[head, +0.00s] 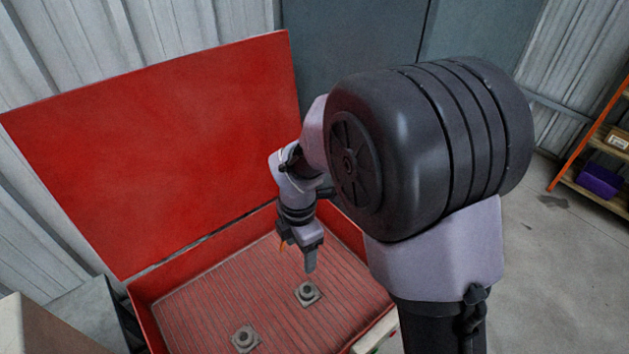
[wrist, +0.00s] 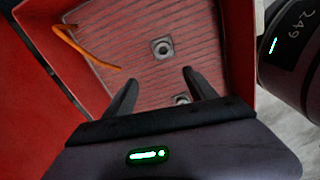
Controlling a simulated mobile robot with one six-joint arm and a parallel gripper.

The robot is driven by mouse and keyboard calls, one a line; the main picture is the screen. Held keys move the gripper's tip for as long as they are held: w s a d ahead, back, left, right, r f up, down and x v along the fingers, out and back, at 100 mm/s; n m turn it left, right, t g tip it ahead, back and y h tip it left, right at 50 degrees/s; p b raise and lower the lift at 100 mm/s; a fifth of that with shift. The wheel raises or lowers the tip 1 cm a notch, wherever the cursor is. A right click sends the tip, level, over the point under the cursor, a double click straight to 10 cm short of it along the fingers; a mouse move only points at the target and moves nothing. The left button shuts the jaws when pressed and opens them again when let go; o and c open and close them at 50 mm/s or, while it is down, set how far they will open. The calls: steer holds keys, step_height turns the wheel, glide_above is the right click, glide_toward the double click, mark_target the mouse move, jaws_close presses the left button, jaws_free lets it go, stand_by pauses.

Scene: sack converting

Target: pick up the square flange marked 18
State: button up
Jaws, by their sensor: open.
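Two grey square flanges with round raised hubs lie on the ribbed red floor of an open red box. One flange (head: 308,293) is near the middle of the box floor, just below my gripper (head: 309,266). The other flange (head: 245,338) is nearer the front left. In the wrist view, one flange (wrist: 162,47) lies beyond my fingertips, fully visible. A second flange (wrist: 181,99) shows between the fingers, partly hidden by the gripper body. My gripper (wrist: 159,79) is open, empty and above the floor, pointing down. No number is readable on either flange.
The red box (head: 146,312) has upright side walls around the flanges, and its large lid (head: 160,150) stands open at the back. An orange strip or cable (wrist: 85,48) shows in the wrist view. A shelf with a purple bin (head: 600,180) stands far right.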

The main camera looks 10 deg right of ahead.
steer(key=b, duration=0.6)
glide_above(307, 289)
steer(key=shift+n, duration=0.4)
steer(key=f, duration=1.2)
steer(key=shift+s+a+f, duration=0.1)
steer(key=shift+a+f, duration=0.15)
steer(key=shift+a, duration=0.05)
steer(key=f+b, duration=0.1)
steer(key=f, duration=0.1)
steer(key=f+b, duration=0.2)
steer(key=f, duration=0.1)
steer(key=shift+d+f, duration=0.35)
steer(key=shift+r, duration=0.1)
steer(key=shift+c, duration=1.2)
jaws_close()
